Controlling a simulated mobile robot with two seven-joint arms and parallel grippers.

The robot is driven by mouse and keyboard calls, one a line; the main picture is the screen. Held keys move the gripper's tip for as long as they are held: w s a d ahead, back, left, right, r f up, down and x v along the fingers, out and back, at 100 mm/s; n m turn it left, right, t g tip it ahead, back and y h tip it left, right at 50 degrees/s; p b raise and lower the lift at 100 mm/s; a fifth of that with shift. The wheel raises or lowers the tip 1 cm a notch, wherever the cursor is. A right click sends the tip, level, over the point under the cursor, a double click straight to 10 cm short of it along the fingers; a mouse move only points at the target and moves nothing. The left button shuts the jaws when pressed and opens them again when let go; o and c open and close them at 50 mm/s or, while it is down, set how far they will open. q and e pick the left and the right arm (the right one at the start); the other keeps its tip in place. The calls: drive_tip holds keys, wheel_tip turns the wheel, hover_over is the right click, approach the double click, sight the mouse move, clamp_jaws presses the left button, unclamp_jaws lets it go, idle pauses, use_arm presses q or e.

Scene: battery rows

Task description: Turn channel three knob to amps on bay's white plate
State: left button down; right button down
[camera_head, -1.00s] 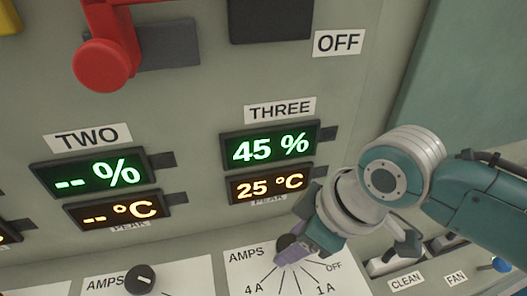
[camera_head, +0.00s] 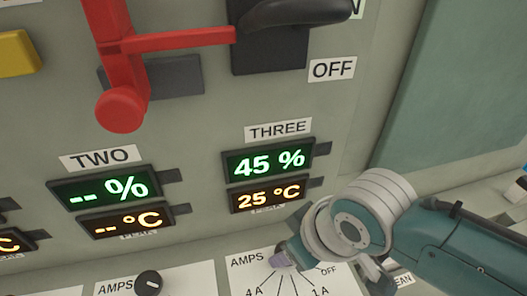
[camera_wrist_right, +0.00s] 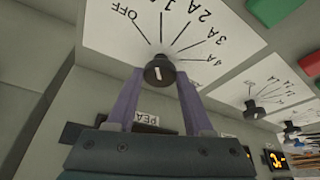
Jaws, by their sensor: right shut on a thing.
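The channel three knob (camera_wrist_right: 158,72) is a dark round knob with a white mark, on the white plate (camera_wrist_right: 108,42) lettered OFF and 1 to 4 A. The purple fingers of my right gripper (camera_wrist_right: 159,85) are on either side of the knob and shut on it. I cannot tell exactly which dial line its mark points to. In the head view, my right gripper (camera_head: 287,258) reaches down to the AMPS plate (camera_head: 243,268) and mostly hides the knob. The left gripper is not in view.
Above the plate, the THREE displays read 45 % (camera_head: 270,161) and 25 °C (camera_head: 267,195). A neighbouring AMPS knob (camera_head: 148,283) is to the left. A red lever (camera_head: 121,108) and a black switch (camera_head: 270,52) are higher on the panel.

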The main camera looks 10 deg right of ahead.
drive_tip(key=shift+a+r+m+h+p, duration=0.15)
drive_tip(key=shift+m+h+p, duration=0.25)
drive_tip(key=shift+m, duration=0.6)
drive_tip(key=shift+m+h, duration=0.3)
drive_tip(key=shift+m, duration=0.6)
drive_tip(key=shift+a+f+m+h, duration=0.15)
drive_tip(key=shift+m+h, duration=0.25)
drive_tip(key=shift+m, duration=0.7)
drive_tip(key=shift+m+h, duration=0.3)
drive_tip(key=shift+m, duration=0.5)
drive_tip(key=shift+c, duration=1.5)
unclamp_jaws()
